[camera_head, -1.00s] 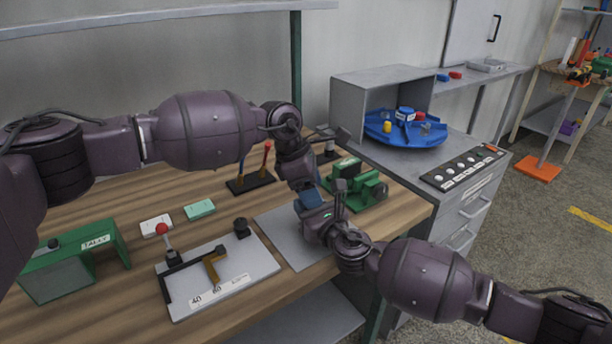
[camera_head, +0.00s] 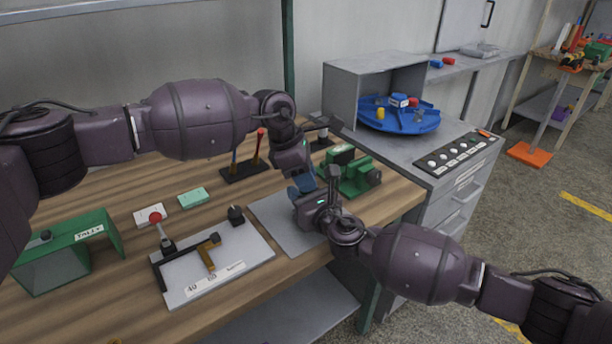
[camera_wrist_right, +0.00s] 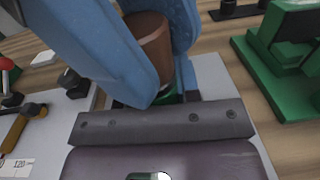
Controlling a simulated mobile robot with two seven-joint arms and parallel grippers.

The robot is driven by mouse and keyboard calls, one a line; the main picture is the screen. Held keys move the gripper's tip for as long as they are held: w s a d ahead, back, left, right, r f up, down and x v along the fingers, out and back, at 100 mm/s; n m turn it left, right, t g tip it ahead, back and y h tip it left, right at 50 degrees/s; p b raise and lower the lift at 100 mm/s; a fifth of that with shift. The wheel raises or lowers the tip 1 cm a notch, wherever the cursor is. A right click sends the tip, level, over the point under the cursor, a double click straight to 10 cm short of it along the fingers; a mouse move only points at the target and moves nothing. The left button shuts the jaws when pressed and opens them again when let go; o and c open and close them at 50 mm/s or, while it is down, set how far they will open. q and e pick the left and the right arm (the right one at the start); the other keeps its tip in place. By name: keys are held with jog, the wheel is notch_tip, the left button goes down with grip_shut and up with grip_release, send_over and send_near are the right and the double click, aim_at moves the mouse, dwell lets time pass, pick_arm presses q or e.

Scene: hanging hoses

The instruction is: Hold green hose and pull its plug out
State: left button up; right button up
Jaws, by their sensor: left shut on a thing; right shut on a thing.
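My left gripper (camera_head: 304,184) reaches down from above; its blue fingers touch or nearly touch the top of my right gripper. In the right wrist view two blue fingers, apparently the left gripper's (camera_wrist_right: 168,75), close around a brown cylinder (camera_wrist_right: 147,42), apparently the plug. A small green piece (camera_wrist_right: 168,98), apparently the green hose, shows just below it at the right gripper's dark jaw. The right gripper (camera_head: 306,200) is shut there, its fingers mostly hidden behind its own palm. The rest of the hose is hidden. In the head view the grippers cover both parts.
A grey mat (camera_head: 274,220) lies under the grippers. A green machine (camera_head: 350,172) stands close to their right. A lever plate (camera_head: 240,270), a green cover (camera_head: 100,225) and small boxes are at left. A grey cabinet (camera_head: 350,95) with a blue tray (camera_head: 375,123) is behind right.

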pick_arm(q)
jog(key=shift+r, duration=0.75)
pick_arm(e)
jog(key=shift+f, duration=0.1)
dwell(0.6)
pick_arm(q)
jog(key=shift+r, duration=2.15)
jog(key=shift+r, duration=1.5)
pick_arm(e)
jog(key=o, duration=1)
jog(key=shift+s, duration=0.1)
